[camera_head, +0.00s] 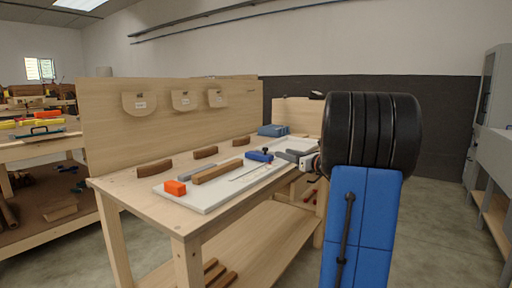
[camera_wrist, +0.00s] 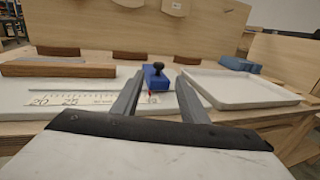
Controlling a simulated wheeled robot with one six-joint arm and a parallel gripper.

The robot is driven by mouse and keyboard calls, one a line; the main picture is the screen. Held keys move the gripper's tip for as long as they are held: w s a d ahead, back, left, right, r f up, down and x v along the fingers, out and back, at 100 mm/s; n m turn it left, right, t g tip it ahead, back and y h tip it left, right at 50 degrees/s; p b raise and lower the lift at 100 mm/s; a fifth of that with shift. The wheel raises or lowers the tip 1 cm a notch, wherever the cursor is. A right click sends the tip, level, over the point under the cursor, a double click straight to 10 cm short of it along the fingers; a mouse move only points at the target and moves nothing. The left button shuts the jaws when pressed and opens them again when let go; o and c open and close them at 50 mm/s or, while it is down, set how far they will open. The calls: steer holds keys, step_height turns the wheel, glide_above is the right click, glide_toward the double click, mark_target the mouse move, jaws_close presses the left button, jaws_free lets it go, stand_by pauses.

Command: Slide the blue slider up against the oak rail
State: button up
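The blue slider (camera_head: 258,156), a small block with a black knob, sits on the white board (camera_head: 205,204). It also shows in the wrist view (camera_wrist: 155,80), with a red pointer by a printed scale. The oak rail (camera_head: 217,171) is a brown bar on the same board, left of the slider; it also shows in the wrist view (camera_wrist: 58,70). A gap separates slider and rail. My gripper (camera_head: 283,156) is open at the slider's right side in the head view. In the wrist view the slider appears between the fingertips (camera_wrist: 159,77); contact cannot be told.
An orange block (camera_head: 175,187) sits at the board's near left end, with a grey bar (camera_head: 197,171) behind the rail. Several dark wooden pieces (camera_head: 205,152) line the table's back. A white tray (camera_wrist: 240,89) and a blue case (camera_wrist: 238,64) lie at right in the wrist view.

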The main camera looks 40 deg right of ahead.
mark_target(259, 153)
steer(key=w, duration=0.5)
steer(key=w+a, duration=0.1)
steer(key=w, duration=1)
steer(key=shift+w+a, duration=0.3)
steer(key=shift+w, duration=0.1)
